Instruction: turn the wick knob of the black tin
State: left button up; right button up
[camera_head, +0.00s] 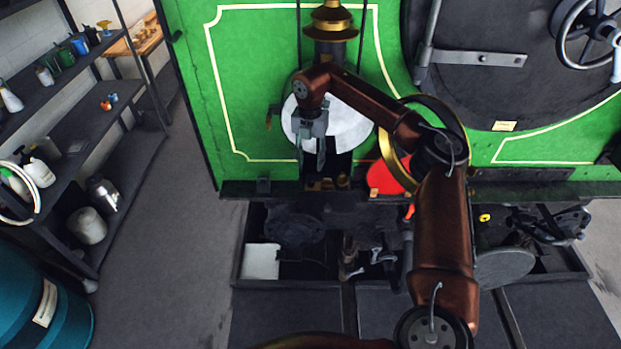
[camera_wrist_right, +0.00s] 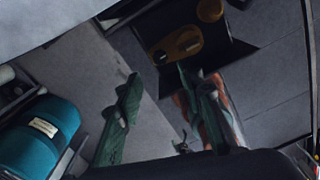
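The black tin (camera_head: 342,163) is below a white round disc (camera_head: 345,125) on the green tram front, partly behind my right gripper. Small brass parts (camera_head: 328,184) show at its lower front. In the right wrist view the dark tin (camera_wrist_right: 232,58) is at the top, with a brass piece (camera_wrist_right: 178,46) on its face; I cannot tell which part is the wick knob. My right gripper (camera_head: 312,160) points down in front of the disc's left part. In the wrist view its green-grey fingers (camera_wrist_right: 160,80) stand apart with nothing held between them. My left gripper is not in view.
A dark ledge (camera_head: 232,190) runs under the green panel. A red object (camera_head: 388,178) is right of the tin, partly behind my right arm. Shelves (camera_head: 130,160) with bottles and a teal drum (camera_head: 40,310) stand left. The floor (camera_head: 160,250) between is clear.

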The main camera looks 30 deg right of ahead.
aim_at(310, 182)
jog(key=m, duration=0.1)
jog(key=m+b, duration=0.1)
jog(key=m, duration=0.2)
jog(key=shift+w+f, duration=0.1)
jog(key=shift+f, duration=0.15)
jog(key=shift+m+b, duration=0.45)
jog(key=shift+m, duration=0.45)
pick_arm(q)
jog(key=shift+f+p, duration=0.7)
pick_arm(e)
jog(key=shift+f, duration=3.8)
jog(key=shift+c, duration=0.4)
grip_shut()
